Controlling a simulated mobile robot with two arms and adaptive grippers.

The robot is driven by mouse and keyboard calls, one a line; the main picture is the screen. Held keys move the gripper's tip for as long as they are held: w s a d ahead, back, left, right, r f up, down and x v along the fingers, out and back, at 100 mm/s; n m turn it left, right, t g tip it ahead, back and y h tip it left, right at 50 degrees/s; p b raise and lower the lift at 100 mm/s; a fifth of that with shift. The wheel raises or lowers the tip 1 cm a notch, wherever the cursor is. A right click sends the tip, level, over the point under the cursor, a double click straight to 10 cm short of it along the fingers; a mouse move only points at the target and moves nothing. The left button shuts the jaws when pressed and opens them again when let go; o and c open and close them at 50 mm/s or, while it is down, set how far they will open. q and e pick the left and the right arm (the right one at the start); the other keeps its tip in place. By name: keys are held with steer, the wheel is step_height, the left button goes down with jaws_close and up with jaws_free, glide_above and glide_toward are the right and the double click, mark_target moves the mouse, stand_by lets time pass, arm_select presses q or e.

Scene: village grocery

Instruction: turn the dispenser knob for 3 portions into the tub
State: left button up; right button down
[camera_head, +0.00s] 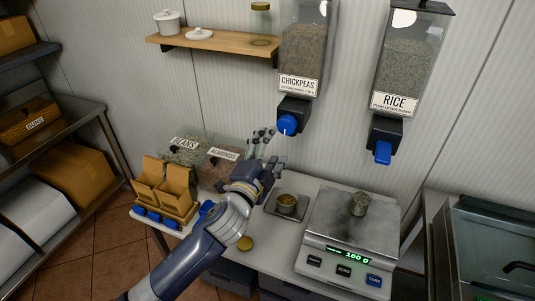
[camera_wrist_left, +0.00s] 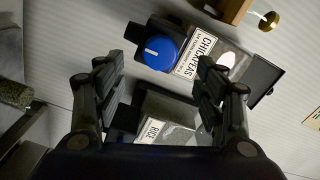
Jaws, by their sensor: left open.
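The chickpeas dispenser (camera_head: 303,55) hangs on the wall, with a round blue knob (camera_head: 288,125) on its dark lower housing. In the left wrist view the knob (camera_wrist_left: 161,53) shows a white mark pointing left, beyond the fingertips and between the fingers' lines. My right gripper is out of view.
A rice dispenser (camera_head: 408,75) with a blue lever (camera_head: 383,152) hangs to the right. A scale (camera_head: 335,235) bearing a small metallic container (camera_head: 360,204) stands on the counter. Bean bins (camera_head: 188,150) and open cardboard boxes (camera_head: 165,190) stand left. A wooden shelf (camera_head: 215,42) is above.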

arm_select(q)
steer(key=shift+v, duration=1.15)
